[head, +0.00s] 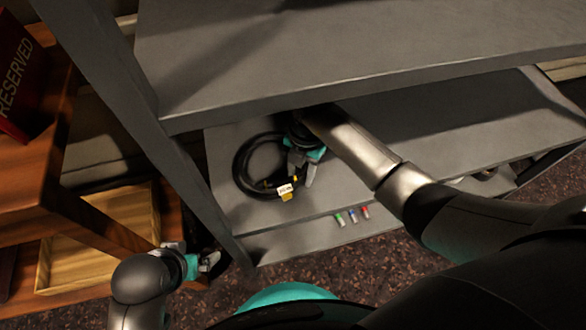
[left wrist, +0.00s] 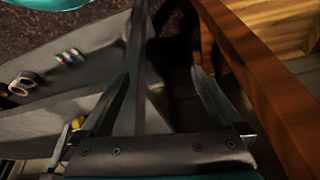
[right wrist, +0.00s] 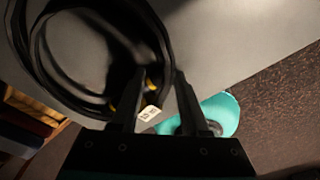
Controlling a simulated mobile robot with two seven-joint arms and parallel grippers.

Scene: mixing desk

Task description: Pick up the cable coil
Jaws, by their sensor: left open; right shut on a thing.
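The cable coil (head: 240,172) is a black ring of cable at the left end of the lower grey shelf, under the upper board. A white tag with yellow marks hangs at its near right side. My right gripper (head: 299,178) is shut on the coil's right side. In the right wrist view the coil (right wrist: 27,50) fills the upper left, and its strands run to my right gripper's fingers (right wrist: 160,82). I cannot tell whether the coil still touches the shelf. My left gripper (head: 211,262) is open and empty, low beside the shelf's left post; its fingers also show in the left wrist view (left wrist: 165,75).
The upper grey board (head: 330,60) lies close above my right arm. Small green, blue and red pieces (head: 352,215) lie on a lower grey surface. A wooden tray (head: 52,250) and a red RESERVED sign (head: 15,75) are at left. Round rolls (left wrist: 22,86) show in the left wrist view.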

